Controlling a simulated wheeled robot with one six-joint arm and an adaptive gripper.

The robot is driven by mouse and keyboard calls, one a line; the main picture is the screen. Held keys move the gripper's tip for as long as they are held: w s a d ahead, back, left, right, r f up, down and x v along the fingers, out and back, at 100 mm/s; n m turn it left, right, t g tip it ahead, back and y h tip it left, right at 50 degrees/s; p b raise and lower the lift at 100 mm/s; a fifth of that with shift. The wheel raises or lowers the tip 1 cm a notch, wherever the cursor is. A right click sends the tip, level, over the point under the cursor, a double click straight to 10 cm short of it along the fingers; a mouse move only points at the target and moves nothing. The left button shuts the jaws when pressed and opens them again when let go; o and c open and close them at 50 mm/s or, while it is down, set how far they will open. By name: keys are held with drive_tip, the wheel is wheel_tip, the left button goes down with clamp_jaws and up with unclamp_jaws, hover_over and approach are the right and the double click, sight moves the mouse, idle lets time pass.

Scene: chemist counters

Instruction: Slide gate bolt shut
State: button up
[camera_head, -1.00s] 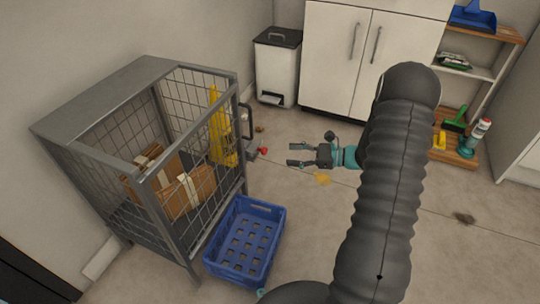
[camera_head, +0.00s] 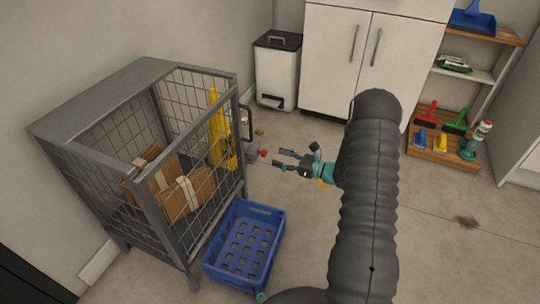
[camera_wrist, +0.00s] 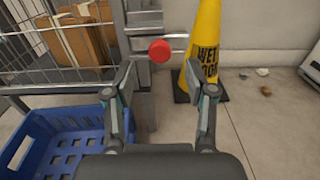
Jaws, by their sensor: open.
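The bolt's red knob (camera_head: 263,153) is on the right side of the mesh cage (camera_head: 170,226), low on the gate's front post. My gripper (camera_head: 281,159) is open and empty, a short gap to the right of the knob in the head view. It also shows in the wrist view (camera_wrist: 162,85), with its two fingers spread wide. How far the rod reaches into its keeper cannot be told.
A blue crate (camera_head: 280,222) stands on the floor before the cage. Cardboard boxes (camera_head: 190,192) and a yellow wet-floor cone (camera_wrist: 209,45) show at the cage. A black handle (camera_head: 249,122) juts from the gate above the knob.

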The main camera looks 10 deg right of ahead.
sight(266, 153)
drive_tip(key=shift+x, duration=2.35)
drive_tip(key=shift+s, duration=0.1)
clamp_jaws()
